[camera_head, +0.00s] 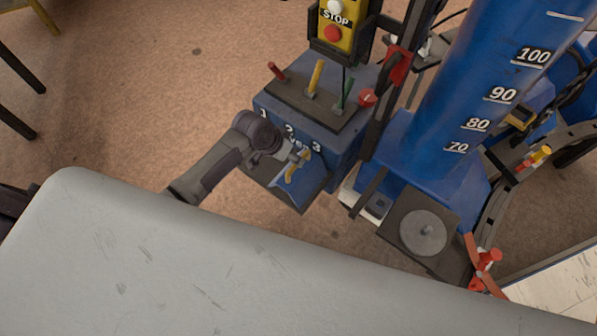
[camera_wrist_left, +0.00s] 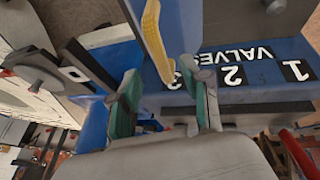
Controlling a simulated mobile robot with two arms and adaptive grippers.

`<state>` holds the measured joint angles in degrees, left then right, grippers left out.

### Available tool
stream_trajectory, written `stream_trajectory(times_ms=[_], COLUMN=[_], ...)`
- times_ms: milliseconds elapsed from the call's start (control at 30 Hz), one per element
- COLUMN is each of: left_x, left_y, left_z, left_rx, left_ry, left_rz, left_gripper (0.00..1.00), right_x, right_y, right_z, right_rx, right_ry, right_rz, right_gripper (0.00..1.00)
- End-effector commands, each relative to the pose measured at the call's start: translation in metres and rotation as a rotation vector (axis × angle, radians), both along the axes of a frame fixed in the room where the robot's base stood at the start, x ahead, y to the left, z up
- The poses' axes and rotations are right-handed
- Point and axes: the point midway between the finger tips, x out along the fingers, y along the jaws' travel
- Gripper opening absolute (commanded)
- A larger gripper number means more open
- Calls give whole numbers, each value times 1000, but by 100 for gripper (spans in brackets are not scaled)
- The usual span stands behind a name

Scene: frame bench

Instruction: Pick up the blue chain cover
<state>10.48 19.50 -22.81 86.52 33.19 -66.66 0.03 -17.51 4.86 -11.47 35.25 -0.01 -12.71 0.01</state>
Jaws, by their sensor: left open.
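In the head view my left gripper (camera_head: 296,156) reaches in from the left to the front of the blue valve box. It is open, and its two green-padded fingertips (camera_wrist_left: 165,104) stand apart in the wrist view. A blue panel with a yellow handle-like strip (camera_head: 292,172) sits just below the fingers. It looks like the blue chain cover (camera_head: 293,191), but I cannot be sure. The yellow strip also shows between and beyond the fingers in the wrist view (camera_wrist_left: 153,38). I cannot tell whether the fingers touch it. My right gripper is not in view.
The valve box (camera_head: 343,152) carries coloured levers, with a yellow STOP box (camera_head: 338,30) behind. A blue column with numbers (camera_head: 490,85) and a grey round disc (camera_head: 423,232) stand to the right. Open floor (camera_head: 150,90) lies to the left.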

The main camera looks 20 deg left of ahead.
Motion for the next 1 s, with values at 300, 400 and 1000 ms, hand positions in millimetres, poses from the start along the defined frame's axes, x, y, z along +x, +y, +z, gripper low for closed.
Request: stream_trajectory(times_ms=[300,400,1000], left_x=[10,15,17], left_y=[-10,-13,-16], left_z=[-31,-44,-52], left_rx=[-1,-1,1], left_ry=[1,-1,-1], left_rz=[0,1,1], left_gripper=[48,48,6], right_x=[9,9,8], right_y=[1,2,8], right_z=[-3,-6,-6], right_rx=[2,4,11], right_ry=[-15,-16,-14], right_rz=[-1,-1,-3], right_gripper=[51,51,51])
